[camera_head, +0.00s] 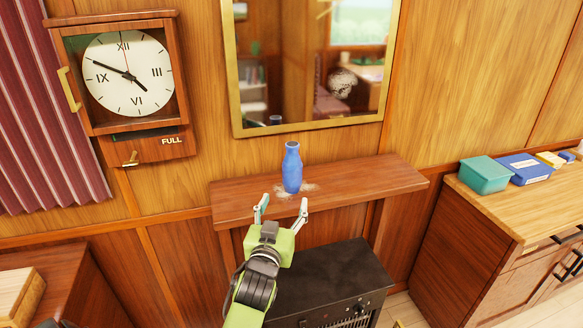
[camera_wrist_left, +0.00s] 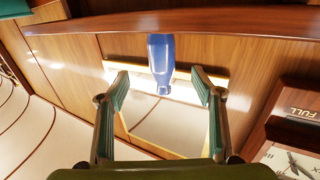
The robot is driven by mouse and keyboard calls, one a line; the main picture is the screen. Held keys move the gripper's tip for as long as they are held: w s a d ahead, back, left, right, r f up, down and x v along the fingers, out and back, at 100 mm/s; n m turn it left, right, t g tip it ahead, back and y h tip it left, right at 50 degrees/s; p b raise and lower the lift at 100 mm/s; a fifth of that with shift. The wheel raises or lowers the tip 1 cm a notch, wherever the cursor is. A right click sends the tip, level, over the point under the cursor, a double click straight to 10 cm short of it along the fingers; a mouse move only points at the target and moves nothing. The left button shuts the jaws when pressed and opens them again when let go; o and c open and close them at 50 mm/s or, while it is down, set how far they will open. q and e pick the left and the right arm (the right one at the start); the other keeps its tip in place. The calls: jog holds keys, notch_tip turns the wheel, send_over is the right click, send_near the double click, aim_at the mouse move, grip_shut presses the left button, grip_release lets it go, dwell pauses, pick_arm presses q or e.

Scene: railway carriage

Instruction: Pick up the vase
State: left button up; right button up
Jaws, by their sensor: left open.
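The blue vase (camera_head: 292,168) stands upright on the narrow wooden shelf (camera_head: 375,180) below the mirror. My left gripper (camera_head: 283,208) is open and empty at the shelf's front edge, with its fingers pointing toward the vase. The vase is beyond the fingertips and no contact shows. In the left wrist view, which is turned upside down, the vase (camera_wrist_left: 160,60) appears between the two open fingers (camera_wrist_left: 160,78), further off, with its neck pointing down in the picture. My right gripper is not in view.
A gold-framed mirror (camera_head: 310,126) hangs behind the shelf. A wall clock (camera_head: 128,75) is at the left. A black heater (camera_head: 330,280) stands below the shelf. A cabinet (camera_head: 520,215) at the right carries a teal box (camera_head: 484,175) and a blue box (camera_head: 525,168).

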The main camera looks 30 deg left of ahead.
aim_at(290, 180)
pick_arm(q)
jog(key=x, duration=0.3)
jog(key=p+x, duration=0.1)
jog(key=x, duration=0.4)
jog(key=shift+w+a+r+p, duration=0.1)
jog(key=shift+w+r+p, duration=0.2)
jog(key=shift+p, duration=0.1)
jog(key=shift+w+a, duration=0.2)
jog(key=shift+w, duration=0.15)
jog(key=p+x, duration=0.2)
jog(key=x, duration=0.2)
jog(key=shift+s+a, duration=0.15)
jog(key=shift+a, duration=0.05)
jog(key=shift+w+a+f, duration=0.1)
jog(key=shift+w+a, duration=0.05)
jog(key=shift+w, duration=0.15)
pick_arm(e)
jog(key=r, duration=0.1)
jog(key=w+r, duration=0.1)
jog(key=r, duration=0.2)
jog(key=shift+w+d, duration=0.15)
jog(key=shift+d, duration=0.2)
pick_arm(q)
jog(key=c, duration=1.5)
